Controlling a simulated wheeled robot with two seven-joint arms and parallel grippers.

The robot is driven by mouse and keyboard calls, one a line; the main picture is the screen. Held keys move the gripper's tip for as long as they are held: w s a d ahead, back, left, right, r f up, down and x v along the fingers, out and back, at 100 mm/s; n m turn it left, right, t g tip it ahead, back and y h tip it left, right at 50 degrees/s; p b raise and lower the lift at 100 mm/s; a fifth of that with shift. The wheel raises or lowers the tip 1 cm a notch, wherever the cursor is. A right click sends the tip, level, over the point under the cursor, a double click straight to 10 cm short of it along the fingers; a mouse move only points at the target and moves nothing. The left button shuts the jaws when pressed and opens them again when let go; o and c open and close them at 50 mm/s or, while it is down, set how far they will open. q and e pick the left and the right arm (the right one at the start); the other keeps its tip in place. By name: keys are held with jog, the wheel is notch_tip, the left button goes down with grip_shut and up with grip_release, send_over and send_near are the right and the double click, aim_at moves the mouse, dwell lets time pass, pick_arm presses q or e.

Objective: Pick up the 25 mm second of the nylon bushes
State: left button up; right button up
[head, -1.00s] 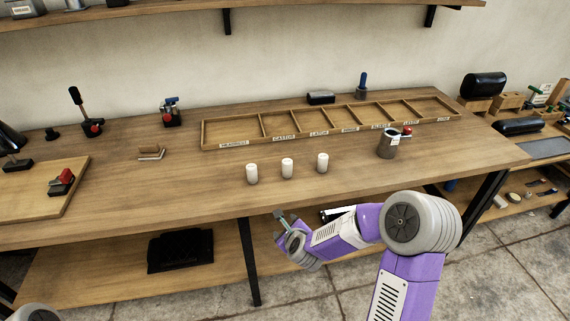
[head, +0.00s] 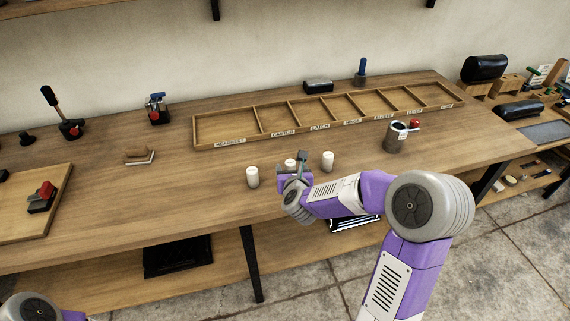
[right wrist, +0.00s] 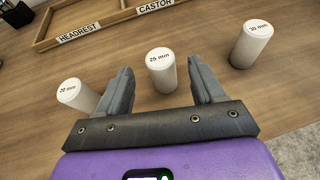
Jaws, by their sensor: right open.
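Three white cylindrical nylon bushes stand upright in a row on the wooden bench. In the right wrist view the middle one is marked 25 mm (right wrist: 161,71); it also shows in the head view (head: 290,164), partly hidden by my gripper. The left bush (right wrist: 77,95) reads 20 mm, and the right one (right wrist: 251,44) seems to read 30 mm. My right gripper (right wrist: 160,80) is open and empty, its fingers on either side of the 25 mm bush in the picture. Gaps show between bush and fingers. My left gripper is out of view.
A labelled wooden compartment tray (head: 262,138) lies behind the bushes. A dark cup (head: 396,138) stands to their right. A small brown-and-white block (head: 139,157) and a board (head: 50,215) lie to the left. The bench around the bushes is clear.

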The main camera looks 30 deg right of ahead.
aim_at(290, 162)
jog(key=shift+w+d+f, duration=0.35)
jog(key=shift+w+d, duration=0.05)
jog(key=shift+w, duration=0.15)
jog(key=shift+b+x, duration=0.35)
jog(key=shift+x, duration=1.9)
jog(key=shift+w+a+r, duration=0.1)
jog(key=shift+r, duration=0.05)
jog(key=c, duration=1.1)
